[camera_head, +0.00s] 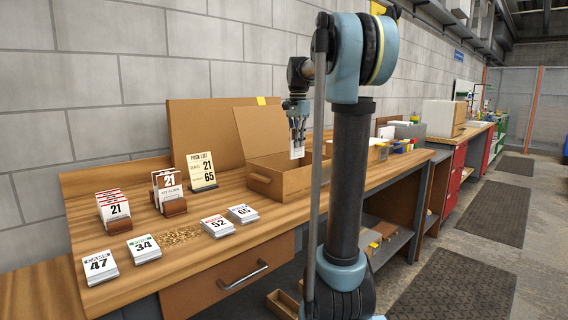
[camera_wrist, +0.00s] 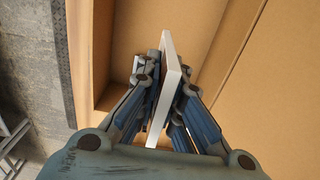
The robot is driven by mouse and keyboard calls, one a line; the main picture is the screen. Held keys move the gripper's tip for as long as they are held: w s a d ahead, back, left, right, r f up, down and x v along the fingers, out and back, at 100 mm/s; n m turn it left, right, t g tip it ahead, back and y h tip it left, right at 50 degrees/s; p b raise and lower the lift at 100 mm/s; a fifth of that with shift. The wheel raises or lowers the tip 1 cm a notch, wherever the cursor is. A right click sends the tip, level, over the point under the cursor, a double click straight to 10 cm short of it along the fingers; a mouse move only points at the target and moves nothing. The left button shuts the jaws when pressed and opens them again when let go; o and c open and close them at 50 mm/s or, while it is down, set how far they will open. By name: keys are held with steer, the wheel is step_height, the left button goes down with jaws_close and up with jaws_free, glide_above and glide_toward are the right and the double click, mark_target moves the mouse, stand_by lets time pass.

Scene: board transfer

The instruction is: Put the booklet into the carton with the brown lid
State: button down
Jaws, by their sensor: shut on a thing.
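My gripper (camera_head: 297,132) points down over the open carton (camera_head: 292,181) on the bench. It is shut on the white booklet (camera_head: 297,153), which hangs upright below the fingers. In the wrist view, the booklet (camera_wrist: 170,78) is seen edge-on as a thin white slab between the gripper's two fingers (camera_wrist: 168,92), with the carton's tan inside (camera_wrist: 205,20) around it. The carton's brown lid (camera_head: 257,133) stands open at its back left. I cannot tell whether the booklet's lower edge is below the rim. My arm hides the carton's right part.
Left of the carton stand a "PACK LIST" sign (camera_head: 202,171) reading 21 and 65, and two card holders (camera_head: 170,190) (camera_head: 115,212). Numbered stacks 47 (camera_head: 99,267), 34 (camera_head: 144,248), 52 (camera_head: 217,226) and 65 (camera_head: 242,213) lie along the front. A brown board (camera_head: 190,130) stands behind.

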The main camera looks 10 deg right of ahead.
mark_target(297, 152)
steer(key=shift+f, duration=2.65)
steer(key=c, duration=1.7)
jaws_free()
steer(key=shift+r, duration=0.1)
step_height(297, 152, up, 12)
steer(key=shift+w+a+f, duration=0.1)
steer(key=shift+f, duration=0.05)
